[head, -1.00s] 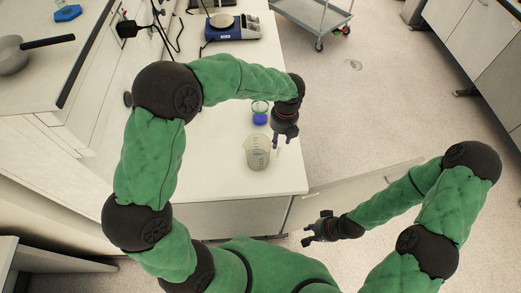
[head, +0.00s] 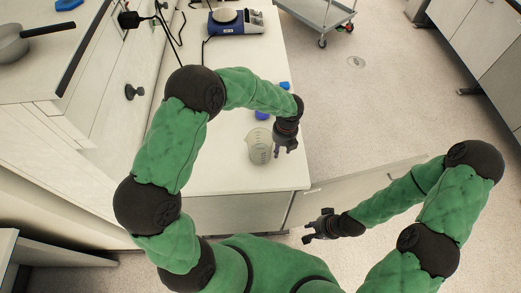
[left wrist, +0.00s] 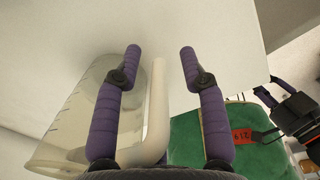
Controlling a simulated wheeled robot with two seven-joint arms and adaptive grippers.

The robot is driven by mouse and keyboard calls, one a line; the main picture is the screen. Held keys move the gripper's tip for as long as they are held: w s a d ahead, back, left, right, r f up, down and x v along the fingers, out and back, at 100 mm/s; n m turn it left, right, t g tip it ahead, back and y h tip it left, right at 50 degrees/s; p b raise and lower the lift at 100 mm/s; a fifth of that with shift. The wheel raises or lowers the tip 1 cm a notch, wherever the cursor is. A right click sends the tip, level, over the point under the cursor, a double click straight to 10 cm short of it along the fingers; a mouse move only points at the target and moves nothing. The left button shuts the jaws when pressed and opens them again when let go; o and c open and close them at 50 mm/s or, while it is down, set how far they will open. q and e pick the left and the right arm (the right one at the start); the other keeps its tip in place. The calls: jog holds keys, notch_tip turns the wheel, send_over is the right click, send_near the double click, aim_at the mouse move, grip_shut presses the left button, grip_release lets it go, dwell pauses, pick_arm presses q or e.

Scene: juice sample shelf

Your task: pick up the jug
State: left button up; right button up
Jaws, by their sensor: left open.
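The jug (head: 259,150), translucent with measuring marks, stands upright on the white counter near its front right corner. My left gripper (head: 284,152) is beside the jug's right side, pointing down. In the left wrist view the jug (left wrist: 85,125) is at the left, and its pale handle (left wrist: 156,110) lies between the spread fingers of my left gripper (left wrist: 160,52). A gap shows between the handle and the right finger; contact with the left finger is hard to tell. My right gripper (head: 306,231) is low, off the counter, empty, its fingers apart.
The white counter (head: 225,180) is clear in front of and left of the jug. Blue-lidded containers (head: 262,115) stand just behind it, partly hidden by my left arm. A blue balance-like device (head: 236,22) is at the far end. A grey cart (head: 325,15) stands on the floor beyond.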

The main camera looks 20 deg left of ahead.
pick_arm(q)
grip_shut()
jog(key=shift+r, duration=0.1)
jog(key=shift+r, duration=0.8)
jog(key=d+r+p, duration=0.1)
jog(key=d+r, duration=1)
jog(key=d, duration=0.3)
jog(key=shift+s+r+p, duration=0.15)
jog(key=shift+r+p, duration=0.05)
jog(key=shift+p, duration=0.1)
